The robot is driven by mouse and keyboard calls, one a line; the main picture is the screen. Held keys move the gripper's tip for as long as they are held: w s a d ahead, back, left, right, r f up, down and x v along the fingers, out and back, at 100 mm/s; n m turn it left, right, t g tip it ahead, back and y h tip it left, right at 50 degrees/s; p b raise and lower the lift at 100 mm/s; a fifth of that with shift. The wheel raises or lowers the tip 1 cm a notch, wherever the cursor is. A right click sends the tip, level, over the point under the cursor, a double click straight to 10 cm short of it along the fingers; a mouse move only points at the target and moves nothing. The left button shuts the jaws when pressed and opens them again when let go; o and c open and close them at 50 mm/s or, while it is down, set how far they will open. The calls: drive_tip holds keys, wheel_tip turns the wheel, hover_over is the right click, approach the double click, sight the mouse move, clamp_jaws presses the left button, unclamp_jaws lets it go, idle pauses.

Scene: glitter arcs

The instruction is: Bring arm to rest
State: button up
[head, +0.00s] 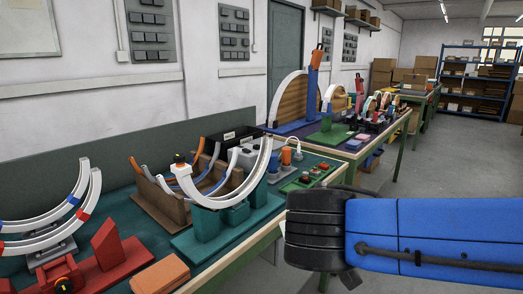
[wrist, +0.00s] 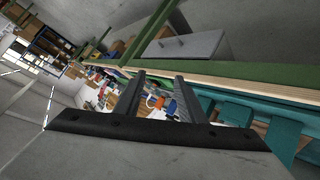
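My arm (head: 430,232) shows in the head view as a blue link with a black ribbed joint at its left end. It reaches in from the right edge over the floor, in front of the table. My gripper is out of the head view. In the wrist view my gripper (wrist: 160,88) has its two dark fingers apart, with only background between them. It holds nothing. The wrist view is tilted, with the table edge running along its right side.
A table (head: 190,285) with a green top bears a teal stand with a white arc (head: 225,203), a red block (head: 110,250) and an orange block (head: 160,275). More tables with arcs stand behind. Blue shelving (head: 475,85) stands far right. The floor (head: 460,160) at right is clear.

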drive_tip(key=s+d+f+m+g+y, duration=0.1)
drive_tip(key=s+d+f+g, duration=0.2)
drive_tip(key=s+d+f, duration=0.2)
drive_tip(key=s+d+f+m+g+y, duration=0.1)
drive_tip(key=s+d+f+g+y, duration=0.1)
drive_tip(key=s+d+f, duration=0.4)
drive_tip(key=d+f+g, duration=0.1)
drive_tip(key=d+f, duration=0.1)
drive_tip(key=d, duration=0.3)
drive_tip(key=shift+f, duration=0.25)
